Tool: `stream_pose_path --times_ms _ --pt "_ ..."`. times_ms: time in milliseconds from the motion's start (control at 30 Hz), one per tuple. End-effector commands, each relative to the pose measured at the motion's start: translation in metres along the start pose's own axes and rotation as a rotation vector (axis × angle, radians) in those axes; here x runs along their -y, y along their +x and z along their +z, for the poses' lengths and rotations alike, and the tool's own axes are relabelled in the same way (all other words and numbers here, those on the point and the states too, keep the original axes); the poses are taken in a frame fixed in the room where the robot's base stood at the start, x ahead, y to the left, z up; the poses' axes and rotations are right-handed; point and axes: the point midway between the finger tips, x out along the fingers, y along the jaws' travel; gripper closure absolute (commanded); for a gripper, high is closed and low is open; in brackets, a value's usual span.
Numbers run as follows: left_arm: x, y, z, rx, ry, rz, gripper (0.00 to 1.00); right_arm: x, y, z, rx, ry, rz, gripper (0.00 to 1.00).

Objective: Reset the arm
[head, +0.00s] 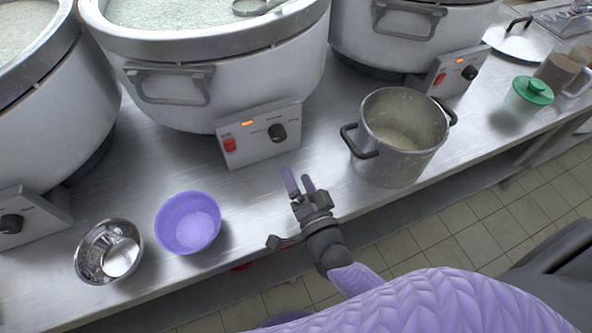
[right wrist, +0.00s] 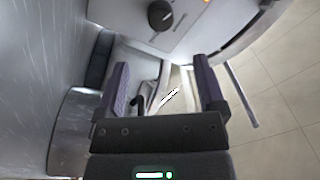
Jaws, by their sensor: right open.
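My right gripper (head: 298,184) is over the front part of the steel counter (head: 270,215), in front of the middle cooker's control box. In the right wrist view my right gripper (right wrist: 165,95) has its two purple fingers apart, with nothing held between them. My right arm comes in from the lower right in a purple sleeve. My left gripper is not in the head view.
A steel pot (head: 402,140) with dark handles stands right of my gripper. A purple bowl (head: 188,222) and a small metal bowl (head: 108,252) stand left. Large cookers (head: 210,85) line the back. A green-lidded container (head: 530,92) is far right. Tiled floor (head: 460,225) lies in front.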

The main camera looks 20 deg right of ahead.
Motion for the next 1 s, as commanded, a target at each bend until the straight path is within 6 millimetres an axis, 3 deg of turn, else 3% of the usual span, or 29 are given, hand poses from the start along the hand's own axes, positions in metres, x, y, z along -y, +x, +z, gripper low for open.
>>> stream_pose_path --times_ms 233,367,500,600,767,1000 --pt "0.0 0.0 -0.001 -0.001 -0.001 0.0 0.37 0.001 0.0 0.001 0.008 -0.003 0.001 0.11" --pt "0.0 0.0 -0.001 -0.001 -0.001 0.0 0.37 0.012 -0.003 0.02 0.195 -0.089 0.025 0.11" --pt "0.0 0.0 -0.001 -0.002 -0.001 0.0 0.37 0.024 -0.031 0.043 0.571 -0.34 0.097 0.11" --pt "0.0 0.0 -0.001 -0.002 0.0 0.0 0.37 0.022 -0.055 0.043 0.76 -0.492 0.159 0.11" --pt "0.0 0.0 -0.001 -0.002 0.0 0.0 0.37 0.017 -0.092 0.028 0.976 -0.667 0.262 0.11" --pt "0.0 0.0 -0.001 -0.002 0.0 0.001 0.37 0.013 -0.145 -0.009 1.225 -0.838 0.431 0.11"
